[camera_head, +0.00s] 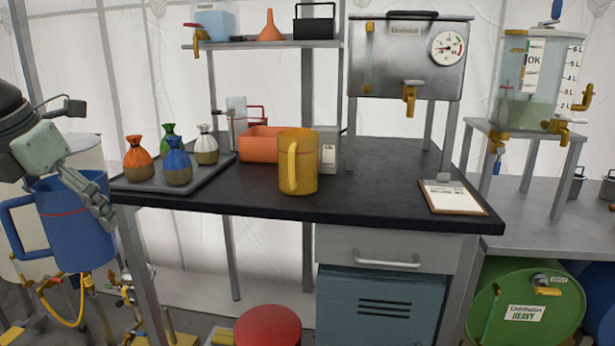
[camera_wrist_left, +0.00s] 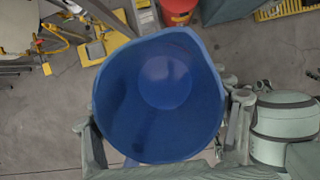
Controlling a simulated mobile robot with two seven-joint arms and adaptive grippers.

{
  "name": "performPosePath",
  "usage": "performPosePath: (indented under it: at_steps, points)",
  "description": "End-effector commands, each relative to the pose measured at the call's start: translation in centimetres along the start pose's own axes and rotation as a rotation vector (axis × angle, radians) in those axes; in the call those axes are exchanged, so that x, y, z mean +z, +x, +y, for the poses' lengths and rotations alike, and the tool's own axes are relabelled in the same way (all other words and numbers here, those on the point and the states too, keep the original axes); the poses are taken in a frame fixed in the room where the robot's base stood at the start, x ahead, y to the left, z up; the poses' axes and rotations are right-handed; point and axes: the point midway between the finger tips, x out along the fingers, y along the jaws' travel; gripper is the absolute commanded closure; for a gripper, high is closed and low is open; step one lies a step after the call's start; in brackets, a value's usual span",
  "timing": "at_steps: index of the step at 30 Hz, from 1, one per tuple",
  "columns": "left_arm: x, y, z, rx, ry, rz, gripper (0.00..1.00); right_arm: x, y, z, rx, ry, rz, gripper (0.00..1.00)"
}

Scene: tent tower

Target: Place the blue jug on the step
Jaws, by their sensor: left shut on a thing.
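The blue jug (camera_head: 75,228) hangs in the air at the left of the head view, beside the table's left end. It is upright or nearly so, with its handle on the left and a thin red line around it. My left gripper (camera_head: 92,198) is shut on the jug, with fingers along its side wall. In the left wrist view I look down into the open, empty-looking jug (camera_wrist_left: 165,105), with finger parts at both sides. No step shows clearly; low yellow pieces (camera_wrist_left: 106,47) lie on the floor below, and I cannot tell whether one is the step. My right gripper is not in view.
The black table (camera_head: 380,190) holds a yellow jug (camera_head: 300,165), an orange bin (camera_head: 262,144), a clipboard (camera_head: 453,197) and a tray (camera_head: 205,183) with several small sacks. A red round-topped object (camera_head: 268,327) stands low in front. Pipes and a yellow hose crowd the floor below the jug.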

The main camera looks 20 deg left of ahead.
Motion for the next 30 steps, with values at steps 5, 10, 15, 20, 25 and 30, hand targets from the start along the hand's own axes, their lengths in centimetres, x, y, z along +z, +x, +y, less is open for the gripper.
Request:
performPosePath:
  at_steps: [5, 10, 15, 20, 25, 30]
  points:
    - [-0.1, 0.5, 0.0, -0.016, 0.038, -0.004, 0.56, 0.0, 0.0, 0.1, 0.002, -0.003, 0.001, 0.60]
    - [-0.4, 1.4, 0.0, -0.037, 0.090, -0.002, 0.56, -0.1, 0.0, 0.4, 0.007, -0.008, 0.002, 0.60]
    - [-0.8, 2.2, -0.1, -0.055, 0.134, 0.004, 0.56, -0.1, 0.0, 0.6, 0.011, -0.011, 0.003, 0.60]
    - [-0.9, 2.7, -0.2, -0.068, 0.165, 0.004, 0.56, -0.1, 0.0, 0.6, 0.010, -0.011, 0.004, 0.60]
    - [-1.1, 3.0, -0.1, -0.078, 0.185, 0.005, 0.56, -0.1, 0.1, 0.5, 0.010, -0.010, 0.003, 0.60]
    - [-1.1, 3.4, -0.3, -0.086, 0.210, 0.004, 0.56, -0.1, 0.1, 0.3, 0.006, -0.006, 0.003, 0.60]
